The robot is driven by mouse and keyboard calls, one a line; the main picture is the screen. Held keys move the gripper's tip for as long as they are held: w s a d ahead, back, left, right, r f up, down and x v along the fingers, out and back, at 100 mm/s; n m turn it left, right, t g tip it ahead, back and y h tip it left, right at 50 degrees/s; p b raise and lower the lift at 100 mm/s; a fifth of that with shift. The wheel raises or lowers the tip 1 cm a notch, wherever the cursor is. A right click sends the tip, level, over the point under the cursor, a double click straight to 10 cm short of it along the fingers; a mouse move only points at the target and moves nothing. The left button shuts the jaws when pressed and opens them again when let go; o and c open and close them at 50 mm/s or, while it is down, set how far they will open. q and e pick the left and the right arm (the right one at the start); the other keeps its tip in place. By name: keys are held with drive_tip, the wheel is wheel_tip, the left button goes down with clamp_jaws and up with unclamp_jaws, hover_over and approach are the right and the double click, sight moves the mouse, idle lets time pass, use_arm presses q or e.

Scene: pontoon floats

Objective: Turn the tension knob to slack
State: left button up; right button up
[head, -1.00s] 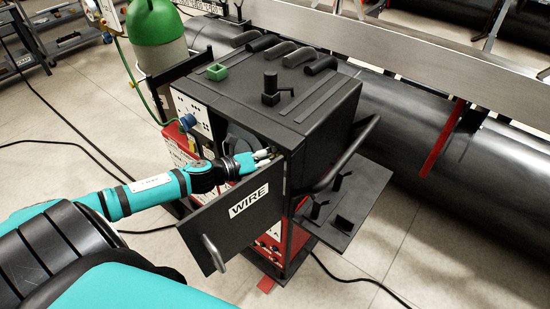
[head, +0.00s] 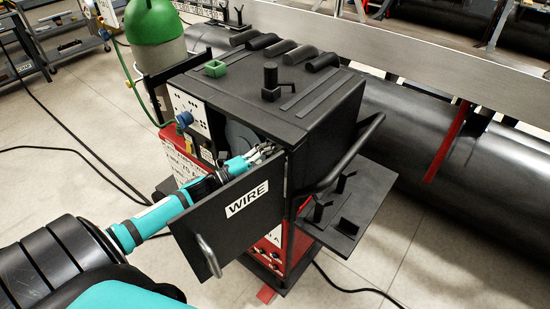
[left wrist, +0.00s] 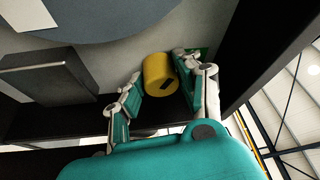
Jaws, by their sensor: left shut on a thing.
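The tension knob (left wrist: 157,68) is a short yellow cylinder with a dark mark on its face, seen in the left wrist view inside the wire compartment. My left gripper (left wrist: 160,75) has its two fingers on either side of it and is shut on it. In the head view my left gripper (head: 265,153) reaches in behind the open door (head: 235,222) labelled WIRE, and the knob is hidden there. My right gripper is in neither view now.
A grey-blue disc (head: 239,136) sits inside the compartment beside my gripper; it also fills the top of the left wrist view (left wrist: 100,15). The black cabinet (head: 330,110) has a side handle bar. A green cylinder (head: 155,32) stands behind it.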

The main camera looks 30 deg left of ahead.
use_arm(q)
drive_tip(key=n+t, duration=0.1)
drive_tip(key=n, duration=0.2)
drive_tip(key=n+t+y+b, duration=0.1)
drive_tip(key=n, duration=0.2)
drive_tip(key=shift+f+n+t, duration=0.15)
drive_tip(key=shift+n+t, duration=0.15)
drive_tip(key=shift+t, duration=0.1)
drive_tip(key=shift+n, duration=0.3)
drive_tip(key=o, duration=1.1)
drive_tip(key=shift+o, duration=0.2)
drive_tip(key=shift+s, duration=0.1)
drive_tip(key=v, duration=1.2)
drive_tip(key=shift+d, duration=0.1)
